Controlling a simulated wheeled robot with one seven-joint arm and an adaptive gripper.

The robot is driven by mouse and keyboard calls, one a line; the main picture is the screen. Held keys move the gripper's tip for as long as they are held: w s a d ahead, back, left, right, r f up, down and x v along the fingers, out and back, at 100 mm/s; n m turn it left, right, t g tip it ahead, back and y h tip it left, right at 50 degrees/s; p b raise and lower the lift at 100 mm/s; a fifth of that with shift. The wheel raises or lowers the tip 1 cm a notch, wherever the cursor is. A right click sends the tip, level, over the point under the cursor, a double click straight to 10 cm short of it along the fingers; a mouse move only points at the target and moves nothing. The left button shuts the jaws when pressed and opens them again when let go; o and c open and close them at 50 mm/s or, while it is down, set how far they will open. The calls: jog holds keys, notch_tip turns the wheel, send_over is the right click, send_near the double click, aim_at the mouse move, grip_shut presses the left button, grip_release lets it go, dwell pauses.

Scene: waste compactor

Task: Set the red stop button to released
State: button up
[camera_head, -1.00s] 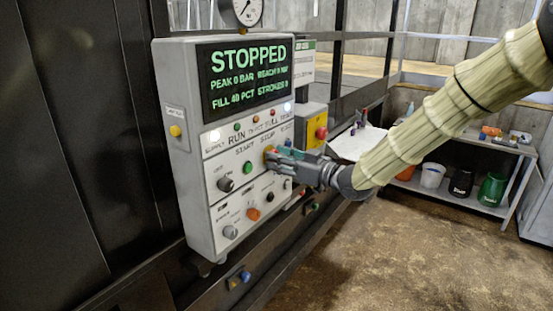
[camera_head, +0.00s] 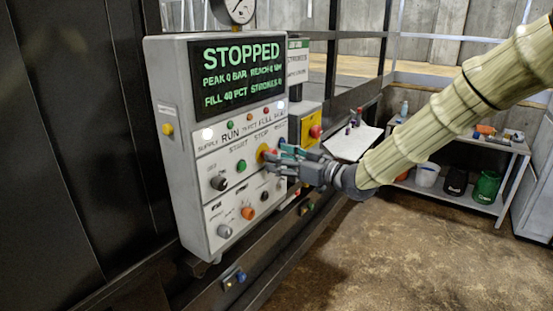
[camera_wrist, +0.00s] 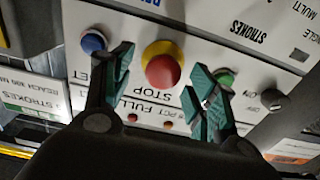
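The red stop button (camera_wrist: 163,71) has a yellow collar and a STOP label beside it. In the head view this button (camera_head: 262,153) is on the grey control panel (camera_head: 186,120), partly covered by my fingers. My gripper (camera_head: 282,157) is in front of it. In the wrist view my gripper (camera_wrist: 160,68) is open, with one teal finger on each side of the button. I cannot tell whether the fingers touch it or whether it is pressed in. The panel screen (camera_head: 240,75) reads STOPPED.
A blue button (camera_wrist: 93,42) and a green button (camera_wrist: 224,76) flank the red one. A yellow box (camera_head: 304,120) with another red button (camera_head: 315,131) is right of the panel. A shelf (camera_head: 475,195) with containers stands at right. The floor (camera_head: 400,260) is clear.

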jog(key=shift+a, duration=0.15)
jog(key=v, duration=1.2)
jog(key=shift+f, duration=0.1)
